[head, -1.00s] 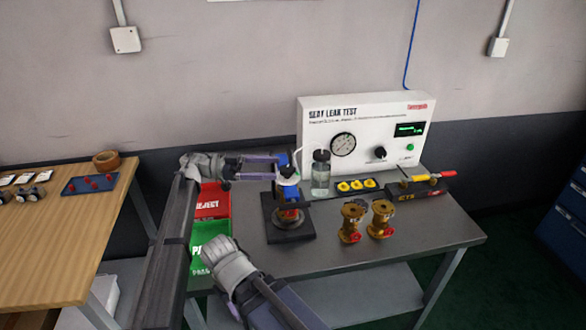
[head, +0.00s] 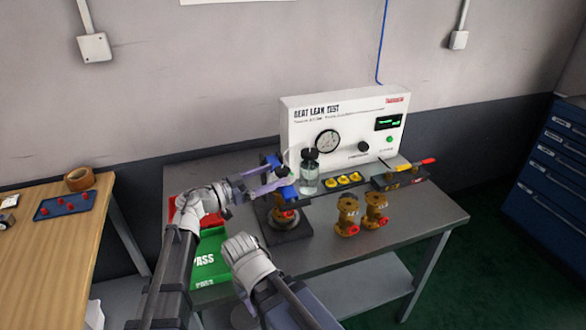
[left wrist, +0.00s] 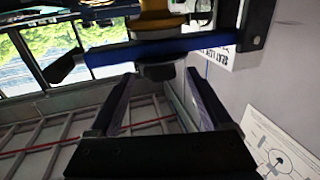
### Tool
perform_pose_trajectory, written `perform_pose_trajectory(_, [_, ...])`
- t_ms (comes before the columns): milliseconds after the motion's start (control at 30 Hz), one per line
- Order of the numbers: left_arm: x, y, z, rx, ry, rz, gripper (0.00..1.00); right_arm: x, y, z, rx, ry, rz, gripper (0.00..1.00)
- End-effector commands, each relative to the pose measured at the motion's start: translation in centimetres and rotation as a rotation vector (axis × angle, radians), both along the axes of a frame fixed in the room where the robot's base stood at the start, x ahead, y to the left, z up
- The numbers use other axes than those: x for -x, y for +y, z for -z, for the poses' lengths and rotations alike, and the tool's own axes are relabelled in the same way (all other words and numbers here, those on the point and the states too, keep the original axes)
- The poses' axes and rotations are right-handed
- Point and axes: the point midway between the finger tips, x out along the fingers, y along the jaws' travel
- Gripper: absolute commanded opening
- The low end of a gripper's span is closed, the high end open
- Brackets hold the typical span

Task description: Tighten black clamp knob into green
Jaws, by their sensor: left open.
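The clamp fixture stands on the grey table, with a dark square base (head: 287,232) and a brass valve body (head: 285,217) held in it. A blue crossbar (left wrist: 150,52) spans its top. The black clamp knob (left wrist: 157,71) shows at the middle of the bar in the left wrist view. My left gripper (head: 281,179) is open at the top of the fixture. Its fingers (left wrist: 157,85) lie either side of the knob, with gaps visible. In the head view the fingers partly hide the knob.
A clear bottle (head: 309,177) with a tube stands close right of the fixture, before the white leak test panel (head: 345,125). Two brass valves (head: 347,216) stand farther right. Red (head: 183,216) and green (head: 209,262) trays lie left. The table's front right is clear.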

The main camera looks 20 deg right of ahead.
Motion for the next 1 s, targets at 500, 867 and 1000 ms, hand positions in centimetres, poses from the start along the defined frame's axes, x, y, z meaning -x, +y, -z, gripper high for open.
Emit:
perform_pose_trajectory(500, [-1.9,-6.5,0.0,0.000,0.000,0.003,0.83,0.0,0.0,0.0,0.000,0.000,0.000,0.50])
perform_pose_trajectory(867, [-1.9,-6.8,0.0,0.000,0.000,0.002,0.83,0.0,0.0,0.0,0.000,0.000,0.000,0.50])
perform_pose_trajectory(1000, [-1.9,-6.8,0.0,0.000,0.000,0.002,0.67,0.0,0.0,0.0,0.000,0.000,0.000,0.50])
